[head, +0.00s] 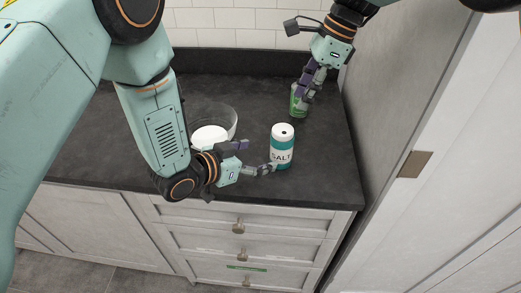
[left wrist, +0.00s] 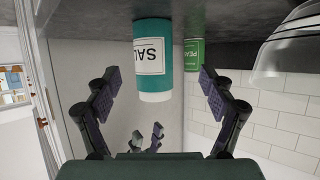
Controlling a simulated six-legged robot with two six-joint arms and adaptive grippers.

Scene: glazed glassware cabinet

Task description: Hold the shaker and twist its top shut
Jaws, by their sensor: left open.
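The salt shaker (head: 281,150), teal with a white top and a white "SALT" label, stands upright on the dark counter near its front edge. My left gripper (head: 258,156) is open just left of it, fingers pointing at it, with no clear contact. In the left wrist view, which is upside down, the shaker (left wrist: 151,70) shows between the two spread fingers (left wrist: 157,85) and beyond them. My right gripper (head: 303,88) hangs behind and right of the shaker, overlapping a green can in the head view. Its fingers look apart in the left wrist view (left wrist: 147,138).
The green can (head: 299,112), labelled as peas in the left wrist view (left wrist: 194,55), stands behind the shaker. A glass bowl (head: 231,119) with white contents stands left. A wall closes the counter's right side. Drawers lie below its front edge. The far left counter looks clear.

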